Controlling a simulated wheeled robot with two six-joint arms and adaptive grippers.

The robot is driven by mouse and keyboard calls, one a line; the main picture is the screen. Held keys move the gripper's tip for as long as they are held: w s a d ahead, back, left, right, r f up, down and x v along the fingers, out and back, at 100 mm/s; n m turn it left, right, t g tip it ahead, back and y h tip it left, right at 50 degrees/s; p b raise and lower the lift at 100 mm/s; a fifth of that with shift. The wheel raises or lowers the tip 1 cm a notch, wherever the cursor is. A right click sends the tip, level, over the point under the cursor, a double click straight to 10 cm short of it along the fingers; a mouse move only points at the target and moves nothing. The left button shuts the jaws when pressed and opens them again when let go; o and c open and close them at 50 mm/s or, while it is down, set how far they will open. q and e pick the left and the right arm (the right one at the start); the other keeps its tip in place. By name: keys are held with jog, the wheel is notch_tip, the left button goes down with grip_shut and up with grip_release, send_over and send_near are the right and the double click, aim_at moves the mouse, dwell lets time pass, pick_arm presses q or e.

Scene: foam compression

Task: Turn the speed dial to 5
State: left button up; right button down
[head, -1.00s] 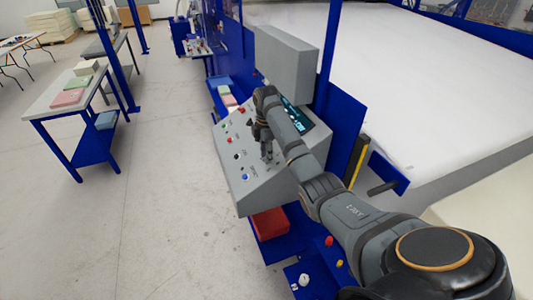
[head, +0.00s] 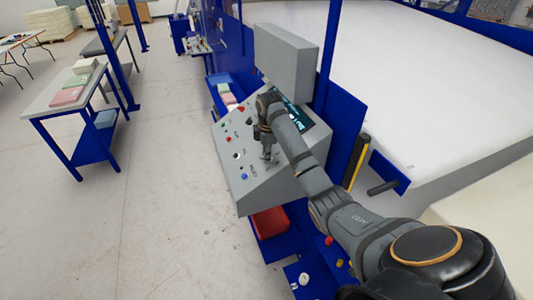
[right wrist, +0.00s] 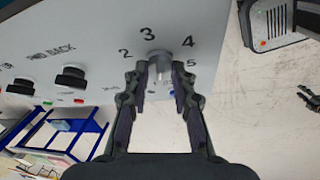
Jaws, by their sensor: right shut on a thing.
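The speed dial (right wrist: 159,66) is a grey knob on the light grey panel, with printed numbers 2, 3, 4 and 5 around it in the right wrist view. The 5 is beside my right fingertip. My right gripper (right wrist: 160,76) has one finger on each side of the knob and is shut on it. I cannot tell exactly which number the dial points to. In the head view my right gripper (head: 269,153) reaches down to the sloped control panel (head: 258,182) and hides the dial. My left gripper is not in view.
Other black knobs (right wrist: 71,77) and small coloured buttons sit on the panel. A screen (head: 291,112) is at its upper edge, beneath a grey box (head: 285,58). A red bin (head: 270,222) is below. The floor to the left is clear up to a table (head: 70,92).

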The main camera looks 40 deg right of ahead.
jog(key=m+t+h, duration=0.1)
jog(key=m, duration=0.2)
jog(key=m+t+h, duration=0.1)
jog(key=m, duration=0.1)
jog(key=shift+s+a+r+m+t, duration=0.1)
jog(key=shift+s+a+m+t, duration=0.1)
jog(key=shift+m+t, duration=0.15)
jog(key=m+h, duration=0.2)
jog(key=m, duration=0.1)
jog(key=shift+a+t, duration=0.2)
jog(key=shift+t, duration=0.15)
jog(key=m, duration=0.1)
jog(key=m+h, duration=0.1)
jog(key=m, duration=0.1)
jog(key=shift+a+f, duration=0.1)
jog(key=shift+f, duration=0.1)
jog(key=shift+a+f+m+h+b, duration=0.1)
jog(key=shift+m+h+b, duration=0.25)
jog(key=shift+m+h, duration=0.5)
jog(key=shift+f+m+h+b, duration=0.1)
jog(key=shift+m+h+b, duration=0.35)
jog(key=shift+m, duration=0.45)
jog(key=shift+w+a+m+g+h+b, duration=0.1)
jog(key=shift+m+g+h+b, duration=0.3)
jog(key=shift+m+b, duration=0.55)
jog(key=shift+a+m+g+h+b, duration=0.1)
jog(key=shift+m+g+h+b, duration=0.1)
jog(key=shift+m+h+b, duration=0.7)
jog(key=shift+m+y, duration=0.3)
jog(key=shift+m, duration=0.05)
